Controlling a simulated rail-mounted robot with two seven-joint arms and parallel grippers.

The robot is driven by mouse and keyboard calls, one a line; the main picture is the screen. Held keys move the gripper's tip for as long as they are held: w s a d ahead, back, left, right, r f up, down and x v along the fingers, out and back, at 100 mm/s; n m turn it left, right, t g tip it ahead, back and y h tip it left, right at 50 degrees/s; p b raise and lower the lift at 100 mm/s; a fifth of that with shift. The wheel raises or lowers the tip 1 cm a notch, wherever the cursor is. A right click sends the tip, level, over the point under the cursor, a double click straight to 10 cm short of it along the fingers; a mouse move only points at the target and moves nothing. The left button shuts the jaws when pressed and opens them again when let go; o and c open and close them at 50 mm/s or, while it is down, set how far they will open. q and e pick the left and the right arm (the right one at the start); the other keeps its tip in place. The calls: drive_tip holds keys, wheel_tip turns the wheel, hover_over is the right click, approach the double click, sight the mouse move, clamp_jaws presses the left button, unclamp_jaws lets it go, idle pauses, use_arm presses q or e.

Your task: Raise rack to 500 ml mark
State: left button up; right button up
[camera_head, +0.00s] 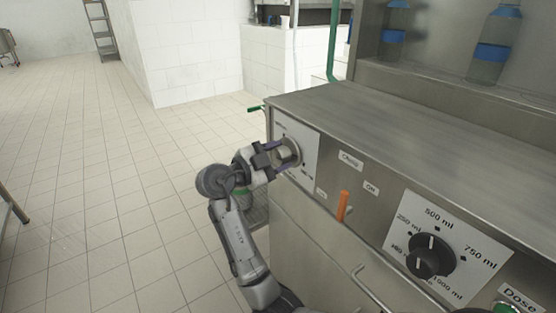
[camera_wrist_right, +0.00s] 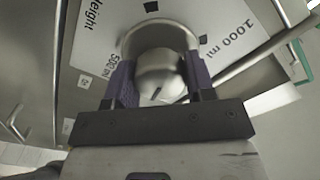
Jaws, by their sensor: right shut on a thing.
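The rack height knob (camera_head: 289,152) is a round metal dial on a white plate (camera_head: 308,142) at the left end of the machine front. My right gripper (camera_head: 278,155) is closed around it. In the right wrist view the knob (camera_wrist_right: 160,72) sits between the two purple-grey fingers (camera_wrist_right: 158,85), with a short dark line on its face towards the lower middle. The plate (camera_wrist_right: 95,35) there reads "Height", with "500 ml" by the left finger and "1000 ml" at the upper right. The rack cannot be made out. My left gripper is not in view.
An orange lever (camera_head: 342,206) and a black volume dial (camera_head: 431,257) are right of the height knob. A metal bar handle (camera_head: 378,292) sticks out below. Bottles (camera_head: 492,52) with blue bands stand on the upper shelf. The tiled floor (camera_head: 110,200) at left is mostly open.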

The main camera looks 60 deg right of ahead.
drive_tip(key=m, duration=0.3)
drive_tip(key=shift+m, duration=0.3)
drive_tip(key=shift+r+m, duration=0.1)
drive_tip(key=shift+m, duration=1.5)
drive_tip(key=o, duration=0.9)
